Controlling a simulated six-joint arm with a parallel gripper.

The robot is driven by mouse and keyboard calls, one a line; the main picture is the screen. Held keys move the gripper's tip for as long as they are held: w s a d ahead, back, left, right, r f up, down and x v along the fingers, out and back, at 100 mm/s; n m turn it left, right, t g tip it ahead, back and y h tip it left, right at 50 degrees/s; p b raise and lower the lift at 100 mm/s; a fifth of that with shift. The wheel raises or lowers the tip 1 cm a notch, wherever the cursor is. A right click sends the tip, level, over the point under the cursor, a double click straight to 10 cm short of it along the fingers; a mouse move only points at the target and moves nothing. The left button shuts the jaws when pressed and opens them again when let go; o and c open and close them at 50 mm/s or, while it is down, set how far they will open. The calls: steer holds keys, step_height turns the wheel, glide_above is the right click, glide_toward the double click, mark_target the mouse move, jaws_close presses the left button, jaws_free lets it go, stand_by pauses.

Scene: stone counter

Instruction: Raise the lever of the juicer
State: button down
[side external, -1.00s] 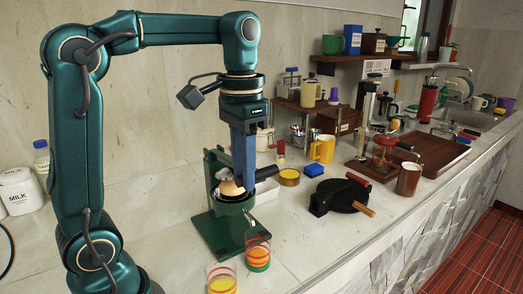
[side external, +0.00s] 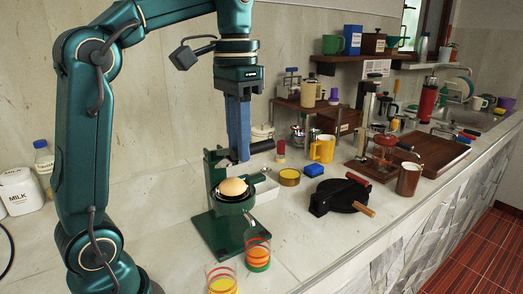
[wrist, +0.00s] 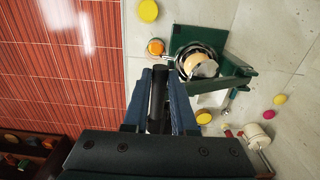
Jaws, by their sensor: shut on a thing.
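The green juicer (side external: 222,232) stands on the counter with an orange, dome-shaped piece (side external: 233,187) in its round cup. It also shows in the wrist view (wrist: 185,35). My gripper (side external: 239,155) is above and just behind the cup, with its blue fingers pointing down. It is shut on the juicer's lever (side external: 262,146), whose dark grip sticks out to the right of the fingers. In the wrist view the black grip (wrist: 158,95) lies between the two blue fingers. The lever's joint is partly hidden by the fingers in the side view.
The air above the juicer is clear.

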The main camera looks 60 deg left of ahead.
steer(key=c, duration=1.5)
jaws_free()
steer(key=shift+a+r, duration=1)
steer(key=shift+r, duration=0.3)
